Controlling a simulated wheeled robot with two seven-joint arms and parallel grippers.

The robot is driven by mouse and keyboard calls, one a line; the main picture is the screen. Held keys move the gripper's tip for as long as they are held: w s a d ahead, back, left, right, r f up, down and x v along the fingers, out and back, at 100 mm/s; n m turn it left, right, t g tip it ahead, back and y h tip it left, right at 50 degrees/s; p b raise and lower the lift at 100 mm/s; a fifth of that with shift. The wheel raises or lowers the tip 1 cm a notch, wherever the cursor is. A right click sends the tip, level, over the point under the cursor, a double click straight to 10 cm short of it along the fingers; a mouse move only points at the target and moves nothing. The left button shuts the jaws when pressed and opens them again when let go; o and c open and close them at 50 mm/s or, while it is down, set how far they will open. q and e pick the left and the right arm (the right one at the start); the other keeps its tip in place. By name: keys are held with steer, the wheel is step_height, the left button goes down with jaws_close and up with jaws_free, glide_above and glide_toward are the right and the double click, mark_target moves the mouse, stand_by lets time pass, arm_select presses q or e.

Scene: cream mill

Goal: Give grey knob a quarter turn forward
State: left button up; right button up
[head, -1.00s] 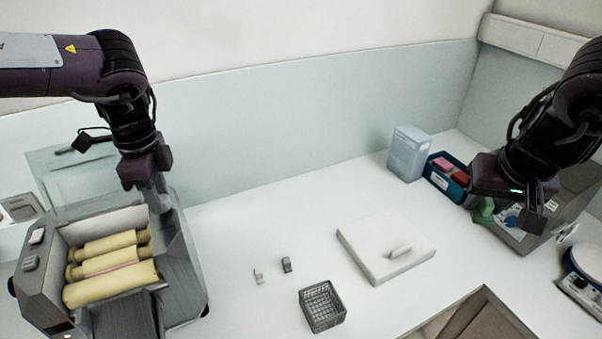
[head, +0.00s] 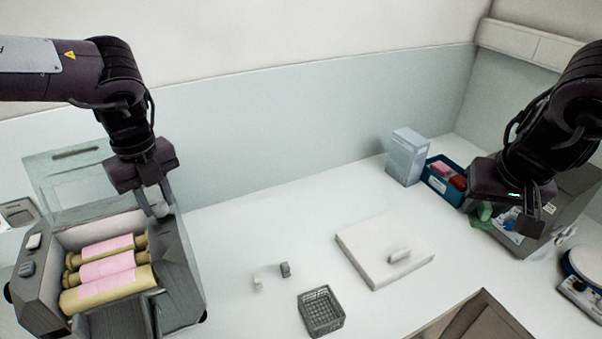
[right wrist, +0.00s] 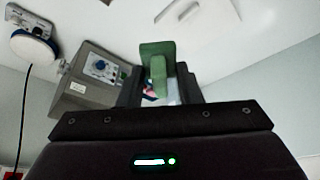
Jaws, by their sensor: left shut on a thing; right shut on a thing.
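The three-roll mill (head: 180,275) stands at the left of the counter. Its cream rollers (head: 108,268) carry pink patches. The grey knob (head: 160,208) is at the mill's back right, largely hidden by my left gripper (head: 155,192). That gripper is shut on it from above, though its fingertips are hard to make out. My right gripper (head: 507,208) is far to the right, shut on a green object (head: 484,211). The green object (right wrist: 157,66) also stands between the fingers in the right wrist view.
A wire basket (head: 321,311), small grey and white pieces (head: 285,269) and a white slab (head: 365,258) lie mid-counter. A pale carton (head: 407,156), a blue bin (head: 444,190) and a grey machine with a blue knob (right wrist: 100,66) stand at right.

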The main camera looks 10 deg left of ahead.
mark_target(157, 202)
arm_select(q)
steer(key=shift+w+r+m, duration=0.1)
steer(key=shift+r+m, duration=0.1)
steer(key=shift+m, duration=0.5)
arm_select(e)
steer(key=shift+r, duration=0.1)
arm_select(q)
steer(key=shift+m, duration=0.3)
steer(key=o, duration=1)
steer(key=shift+f, duration=0.1)
steer(key=shift+c, duration=0.2)
step_height(157, 202, up, 5)
steer(key=shift+f+b, duration=0.2)
steer(key=shift+b, duration=0.6)
arm_select(e)
steer(key=shift+f, duration=0.85)
steer(key=shift+d+r+p, duration=0.1)
steer(key=shift+r+p, duration=0.4)
arm_select(q)
step_height(157, 202, up, 7)
steer(key=shift+r, duration=0.2)
